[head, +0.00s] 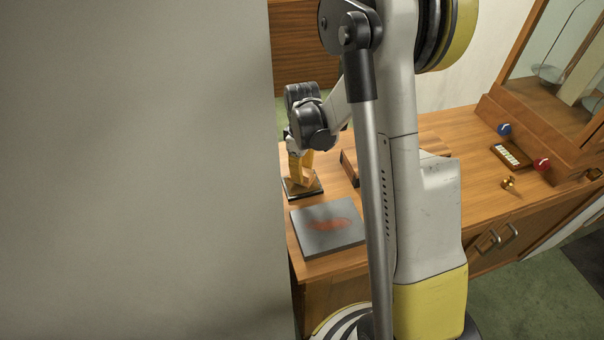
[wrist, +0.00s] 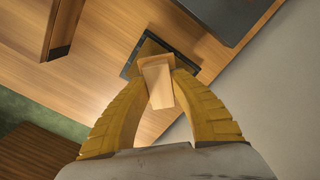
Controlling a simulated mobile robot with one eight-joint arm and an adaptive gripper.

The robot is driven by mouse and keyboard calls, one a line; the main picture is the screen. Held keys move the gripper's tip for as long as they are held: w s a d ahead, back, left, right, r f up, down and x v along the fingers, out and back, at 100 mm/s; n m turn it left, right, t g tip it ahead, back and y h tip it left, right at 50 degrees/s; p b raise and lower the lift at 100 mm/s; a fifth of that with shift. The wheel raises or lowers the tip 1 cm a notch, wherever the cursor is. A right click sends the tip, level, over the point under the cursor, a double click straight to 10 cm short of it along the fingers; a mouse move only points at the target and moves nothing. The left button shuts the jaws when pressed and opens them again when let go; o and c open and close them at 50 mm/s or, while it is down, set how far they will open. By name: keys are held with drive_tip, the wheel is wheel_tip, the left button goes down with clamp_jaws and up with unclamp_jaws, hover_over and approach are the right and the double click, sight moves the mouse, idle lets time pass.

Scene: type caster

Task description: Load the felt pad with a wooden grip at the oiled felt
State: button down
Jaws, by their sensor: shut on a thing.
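My gripper (wrist: 160,76), with yellow ribbed fingers, is shut on the light wooden grip (wrist: 158,88) of the felt pad. In the head view my gripper (head: 301,163) points down at the back left of the wooden table. Right below the grip is a small dark square with an olive-brown top (wrist: 148,50), which seems to be the oiled felt; it also shows in the head view (head: 312,190). The pad's underside is hidden, so I cannot tell whether it touches that surface.
A grey slab with a red smear (head: 325,226) lies just in front, near the table's left end. A wooden box (head: 349,166) is to the right, partly behind my arm. A glass-fronted case (head: 560,70) and small knobs stand at far right. A grey wall fills the left.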

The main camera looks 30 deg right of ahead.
drive_tip(key=shift+r+p, duration=1.2)
drive_tip(key=shift+r, duration=1.05)
